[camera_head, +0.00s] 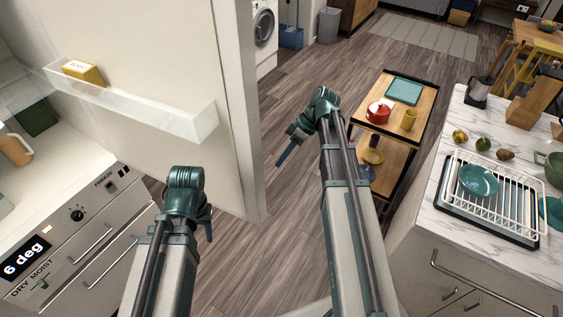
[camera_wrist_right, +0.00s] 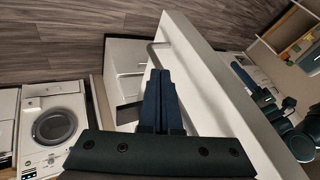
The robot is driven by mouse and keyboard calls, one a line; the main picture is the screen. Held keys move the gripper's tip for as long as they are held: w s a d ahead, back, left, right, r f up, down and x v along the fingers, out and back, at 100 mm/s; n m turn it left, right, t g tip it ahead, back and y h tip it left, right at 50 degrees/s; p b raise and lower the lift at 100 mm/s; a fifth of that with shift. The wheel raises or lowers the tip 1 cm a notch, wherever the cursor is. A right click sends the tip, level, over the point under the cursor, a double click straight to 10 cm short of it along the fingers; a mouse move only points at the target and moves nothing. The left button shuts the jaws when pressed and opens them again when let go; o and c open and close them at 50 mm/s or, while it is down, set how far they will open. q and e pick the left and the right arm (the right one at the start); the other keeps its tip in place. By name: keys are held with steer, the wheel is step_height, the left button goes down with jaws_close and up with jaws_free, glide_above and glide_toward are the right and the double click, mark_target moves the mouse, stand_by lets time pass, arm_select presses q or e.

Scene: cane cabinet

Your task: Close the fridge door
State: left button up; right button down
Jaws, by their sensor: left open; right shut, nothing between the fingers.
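The fridge door (camera_head: 150,60) stands open in the head view, its inner side facing me, with a clear shelf (camera_head: 150,112) holding a yellow box (camera_head: 84,73). Its free edge (camera_head: 240,110) points toward the room. The fridge body with its "6 deg" panel (camera_head: 27,256) is at the left. My right gripper (camera_head: 284,157) is shut and empty, right of the door edge. In the right wrist view its fingers (camera_wrist_right: 161,90) lie beside the white door edge (camera_wrist_right: 235,95), on the outer side, near a grey bar handle (camera_wrist_right: 151,52). My left gripper (camera_head: 208,232) is open and empty, below the door edge.
A wooden trolley (camera_head: 425,112) with a red pot (camera_head: 379,111) stands right of my right arm. A marble counter (camera_head: 457,125) with a dish rack (camera_head: 510,195) is at the right. A washing machine (camera_head: 263,25) is behind the door. Wood floor between is clear.

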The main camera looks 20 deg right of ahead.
steer(key=s+a+f+b, duration=0.3)
steer(key=a+f+b, duration=0.1)
steer(key=a, duration=0.3)
steer(key=shift+f, duration=0.65)
steer(key=shift+s, duration=0.1)
